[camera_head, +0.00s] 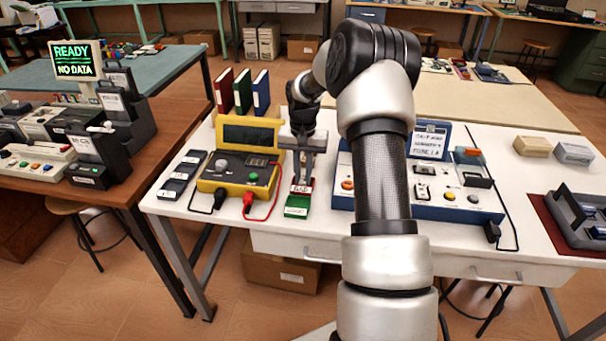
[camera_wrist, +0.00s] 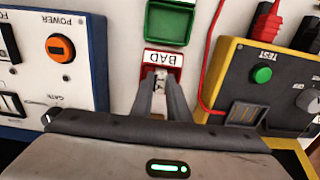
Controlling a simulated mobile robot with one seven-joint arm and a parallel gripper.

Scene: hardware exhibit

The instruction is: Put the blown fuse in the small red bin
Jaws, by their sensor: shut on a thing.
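The small red bin (camera_head: 302,188) with a "BAD" label stands on the white table, directly behind the small green bin (camera_head: 297,207). In the wrist view the red bin (camera_wrist: 177,59) lies right at my fingertips, and the green bin (camera_wrist: 168,22) is beyond it. My gripper (camera_wrist: 158,84) is shut on a small pale thing, probably the fuse (camera_wrist: 155,75), held between the fingertips at the red bin. I cannot tell whether it is inside the bin or just above it. In the head view my gripper (camera_head: 303,176) points down over the red bin; the fuse cannot be made out there.
A yellow tester (camera_head: 238,160) with red and black leads stands close left of the bins. A blue-and-white device (camera_head: 440,190) stands to the right, partly behind my arm. A dark tray strip (camera_head: 182,175) lies at the far left. Binders (camera_head: 242,92) stand behind.

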